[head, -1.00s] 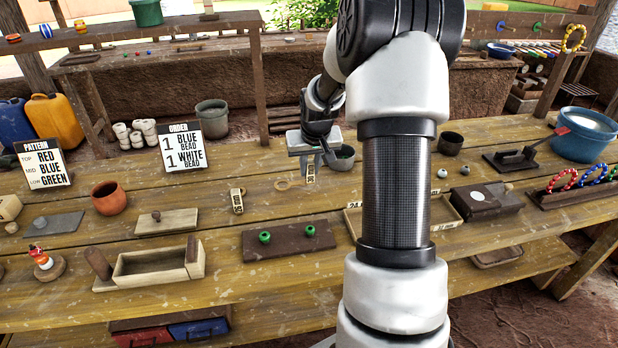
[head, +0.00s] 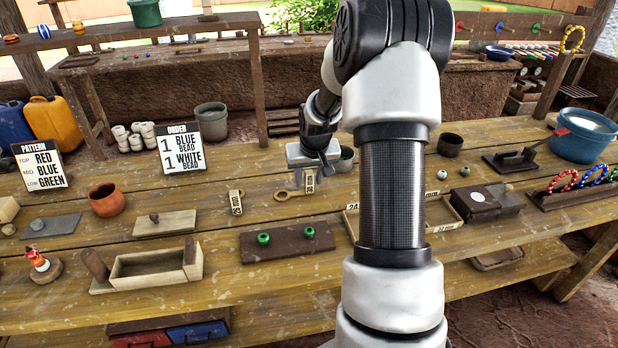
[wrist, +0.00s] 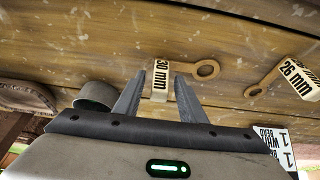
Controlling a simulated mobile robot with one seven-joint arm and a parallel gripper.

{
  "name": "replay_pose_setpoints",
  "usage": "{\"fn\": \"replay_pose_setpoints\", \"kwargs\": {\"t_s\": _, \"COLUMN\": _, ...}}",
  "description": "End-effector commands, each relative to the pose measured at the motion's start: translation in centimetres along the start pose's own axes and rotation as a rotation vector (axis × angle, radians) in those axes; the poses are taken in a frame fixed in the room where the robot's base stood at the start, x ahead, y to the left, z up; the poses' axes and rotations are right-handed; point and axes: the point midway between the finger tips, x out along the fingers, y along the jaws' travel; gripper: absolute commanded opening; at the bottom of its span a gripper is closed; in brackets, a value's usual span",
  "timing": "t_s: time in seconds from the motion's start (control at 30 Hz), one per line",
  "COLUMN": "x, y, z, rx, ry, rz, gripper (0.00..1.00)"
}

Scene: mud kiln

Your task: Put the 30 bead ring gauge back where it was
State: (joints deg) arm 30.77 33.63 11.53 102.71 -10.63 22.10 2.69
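The 30 mm bead ring gauge (head: 283,194) has a tan ring and a white tag marked 30 mm. In the wrist view its tag (wrist: 161,80) sits between my two fingertips, and its ring (wrist: 206,69) shows to the right of them. I cannot tell whether the gauge touches the wood. A second gauge marked 26 mm (head: 236,202) lies to the left in the head view; it also shows at the right in the wrist view (wrist: 296,76).
A dark board with two green beads (head: 288,243) lies in front. A tray (head: 447,212) with size labels is partly behind my arm. A dark green cup (head: 345,160) stands just behind my gripper. Bare wood lies between the gauges and the board.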

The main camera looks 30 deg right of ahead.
Motion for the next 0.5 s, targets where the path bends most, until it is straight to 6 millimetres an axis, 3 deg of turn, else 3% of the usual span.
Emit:
{"fn": "replay_pose_setpoints", "kwargs": {"t_s": 0.17, "x": -1.8, "y": 0.0, "z": -0.3, "rx": 0.001, "ry": 0.003, "rz": 0.000, "gripper": 0.37}}
{"fn": "replay_pose_setpoints", "kwargs": {"t_s": 0.5, "x": -9.0, "y": 0.1, "z": -0.3, "rx": 0.000, "ry": 0.004, "rz": 0.002, "gripper": 0.37}}
